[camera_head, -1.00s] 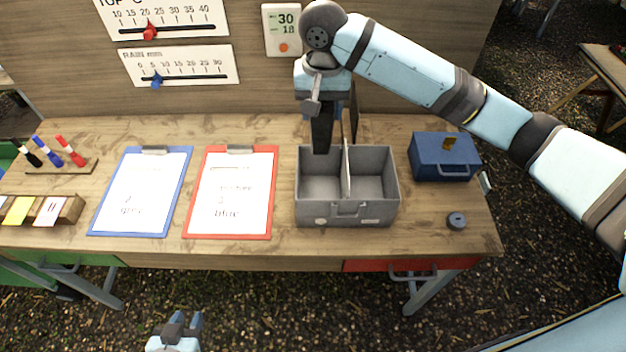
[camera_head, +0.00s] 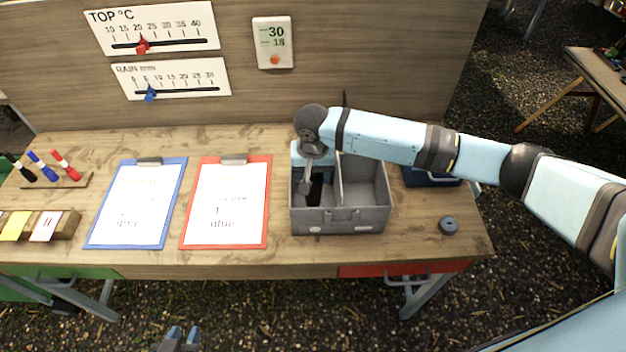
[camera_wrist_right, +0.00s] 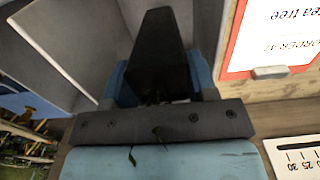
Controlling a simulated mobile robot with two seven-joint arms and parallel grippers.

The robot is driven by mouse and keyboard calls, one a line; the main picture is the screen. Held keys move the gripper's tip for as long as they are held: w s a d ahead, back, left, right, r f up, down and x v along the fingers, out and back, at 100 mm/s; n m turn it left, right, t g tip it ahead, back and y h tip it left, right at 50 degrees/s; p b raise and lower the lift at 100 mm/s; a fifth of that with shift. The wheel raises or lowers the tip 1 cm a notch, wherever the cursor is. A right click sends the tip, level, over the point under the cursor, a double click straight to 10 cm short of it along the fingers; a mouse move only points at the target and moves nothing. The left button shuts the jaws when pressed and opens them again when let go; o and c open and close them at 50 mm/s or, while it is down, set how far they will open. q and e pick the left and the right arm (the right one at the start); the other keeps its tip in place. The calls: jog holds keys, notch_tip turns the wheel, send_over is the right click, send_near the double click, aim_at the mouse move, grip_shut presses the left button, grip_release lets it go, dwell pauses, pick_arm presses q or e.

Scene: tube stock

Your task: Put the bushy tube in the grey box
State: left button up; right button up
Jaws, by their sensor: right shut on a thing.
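The grey box (camera_head: 340,220) stands open on the bench, with a divider making two compartments. My right gripper (camera_wrist_right: 160,92) is shut on a dark tapered tube (camera_wrist_right: 160,45). In the head view the tube (camera_head: 314,190) is inside the box's left compartment, partly hidden by my wrist. I cannot tell whether its lower end touches the floor of the box. The plant top is mostly hidden behind the gripper; only a small green sprig (camera_wrist_right: 132,156) shows in the wrist view. My left gripper (camera_head: 182,334) is at the bottom edge, empty and open, off the bench.
A blue box (camera_head: 432,178) stands right of the grey box, partly behind my right arm. A dark round piece (camera_head: 448,225) lies near the right edge. Red (camera_head: 258,200) and blue (camera_head: 180,180) clipboards lie to the left. A gauge panel (camera_head: 380,60) stands behind.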

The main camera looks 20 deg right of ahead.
jog(key=shift+f, duration=1.4)
jog(key=shift+f, duration=0.1)
jog(key=o, duration=1)
notch_tip(320, 180, up, 11)
jog(key=shift+f+b, duration=0.15)
jog(key=shift+b, duration=0.5)
jog(key=shift+r, duration=0.75)
